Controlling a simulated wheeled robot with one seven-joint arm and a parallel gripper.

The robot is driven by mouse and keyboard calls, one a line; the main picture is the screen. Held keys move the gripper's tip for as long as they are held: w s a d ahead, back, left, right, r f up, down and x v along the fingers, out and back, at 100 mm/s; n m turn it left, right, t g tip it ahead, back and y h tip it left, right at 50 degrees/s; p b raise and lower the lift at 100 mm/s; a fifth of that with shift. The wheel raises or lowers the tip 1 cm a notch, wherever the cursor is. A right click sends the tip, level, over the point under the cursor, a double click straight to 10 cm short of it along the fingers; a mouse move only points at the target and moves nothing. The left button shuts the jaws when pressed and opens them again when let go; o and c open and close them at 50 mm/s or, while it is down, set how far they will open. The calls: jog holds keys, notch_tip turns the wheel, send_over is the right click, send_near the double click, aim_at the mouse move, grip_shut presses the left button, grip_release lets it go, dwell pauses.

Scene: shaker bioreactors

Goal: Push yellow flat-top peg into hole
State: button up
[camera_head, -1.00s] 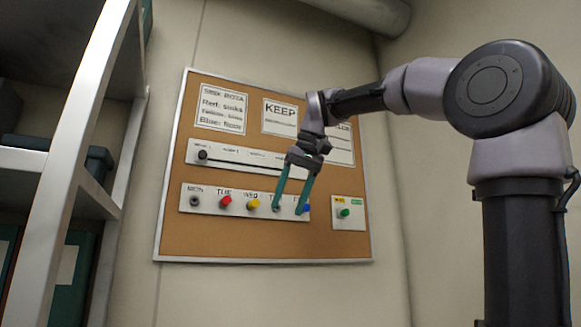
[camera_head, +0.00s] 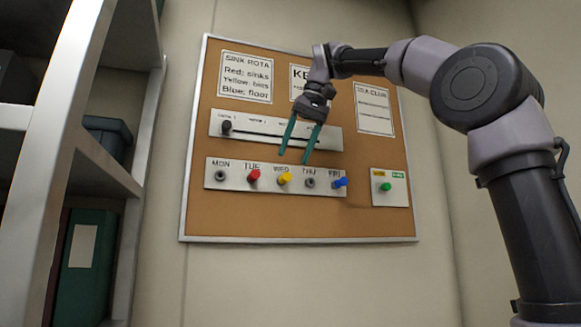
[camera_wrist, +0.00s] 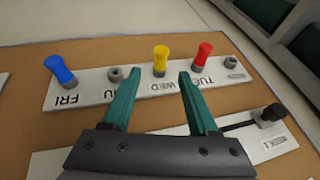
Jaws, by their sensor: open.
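The yellow peg (camera_head: 285,178) stands out of the WED hole on the white day strip (camera_head: 237,184). In the wrist view the yellow peg (camera_wrist: 161,58) has a flared top and sits in a grey collar, ahead of and between my fingertips. My gripper (camera_head: 293,158) is open and empty, its green fingers pointing down at the strip near WED and THU. In the wrist view the open gripper (camera_wrist: 156,84) lies just short of the yellow peg, with no clear contact. The MON hole (camera_head: 220,176) and the THU hole (camera_head: 310,183) are empty.
A red peg (camera_head: 253,176) is at TUE and a blue peg (camera_head: 340,182) at FRI. Above is a slider strip with a black knob (camera_head: 226,126). A green button (camera_head: 386,187) is at right. The corkboard (camera_head: 290,222) is clear below. Shelving (camera_head: 100,160) stands left.

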aim_at(288, 178)
jog(key=shift+x, duration=2.65)
grip_shut()
jog(key=shift+s, duration=0.1)
jog(key=shift+s+d, duration=0.2)
jog(key=shift+s, duration=0.35)
jog(key=shift+s, duration=0.25)
jog(key=shift+s+d, duration=0.2)
jog(key=shift+s, duration=0.1)
jog(key=shift+s, duration=0.15)
